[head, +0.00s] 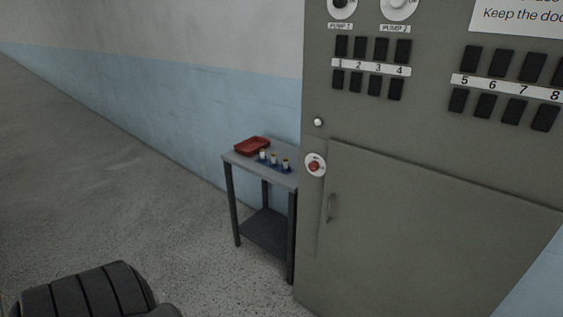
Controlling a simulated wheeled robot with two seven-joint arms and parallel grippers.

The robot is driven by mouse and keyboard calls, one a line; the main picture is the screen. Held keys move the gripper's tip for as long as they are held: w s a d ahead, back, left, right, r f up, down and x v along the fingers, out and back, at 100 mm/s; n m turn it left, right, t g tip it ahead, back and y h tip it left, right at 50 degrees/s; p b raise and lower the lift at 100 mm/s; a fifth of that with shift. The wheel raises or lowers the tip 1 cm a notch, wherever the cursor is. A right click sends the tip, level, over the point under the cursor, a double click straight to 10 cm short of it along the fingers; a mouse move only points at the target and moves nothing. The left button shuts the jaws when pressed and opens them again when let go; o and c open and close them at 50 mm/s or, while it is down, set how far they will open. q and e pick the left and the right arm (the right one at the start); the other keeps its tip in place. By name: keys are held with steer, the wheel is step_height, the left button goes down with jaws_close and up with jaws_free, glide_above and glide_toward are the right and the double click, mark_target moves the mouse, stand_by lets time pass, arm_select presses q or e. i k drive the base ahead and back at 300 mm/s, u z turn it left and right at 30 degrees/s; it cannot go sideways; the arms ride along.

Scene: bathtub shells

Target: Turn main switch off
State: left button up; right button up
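A tall grey-green electrical cabinet (430,130) fills the right side of the head view. On its left edge is a red round knob on a white disc (314,165), with a small white button or lamp (318,122) above it. Two rotary knobs labelled PUMP 1 (342,6) and PUMP 2 (399,8) are at the top, partly cut off. Black switches numbered 1 to 4 (370,67) and 5 to 8 (507,88) sit below. No label shows which one is the main switch. Neither of my grippers is in view.
A closed cabinet door with a handle (331,207) is below the switches. A small grey table (240,159) stands left of the cabinet, bearing a red tray (252,145) and several small capped containers (274,159) on a blue holder. The floor (110,190) at left is clear.

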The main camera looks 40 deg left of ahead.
mark_target(313, 167)
steer(key=u, duration=1.1)
